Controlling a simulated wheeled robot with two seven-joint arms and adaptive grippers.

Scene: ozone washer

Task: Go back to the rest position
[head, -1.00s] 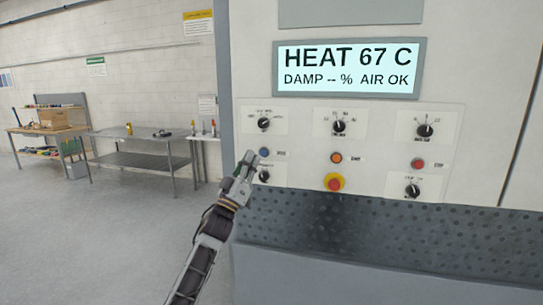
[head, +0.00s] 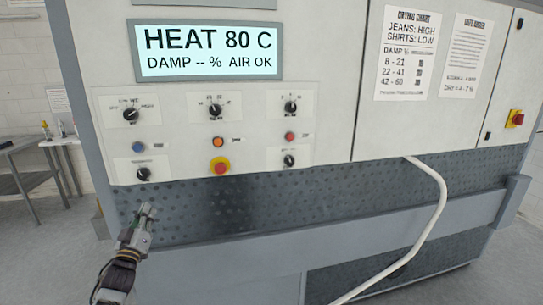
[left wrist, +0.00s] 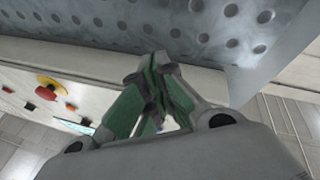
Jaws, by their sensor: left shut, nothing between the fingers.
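The washer's control panel (head: 215,130) fills the left middle of the head view. It has several black knobs, a blue button (head: 138,147), an orange button (head: 218,142), a red button (head: 289,137) and a yellow-ringed red stop button (head: 220,165). The display (head: 208,50) reads HEAT 80 C, DAMP -- %, AIR OK. My left gripper (head: 146,212) is in front of the dimpled dark band below the panel, apart from the knobs. In the left wrist view its green-padded fingers (left wrist: 153,100) are shut and empty. My right gripper is not in view.
A drying chart (head: 406,55) and a second paper notice (head: 466,55) are on the machine's right doors. A red and yellow switch (head: 515,118) is at far right. A white hose (head: 438,200) hangs in front. A metal table (head: 22,170) stands at left.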

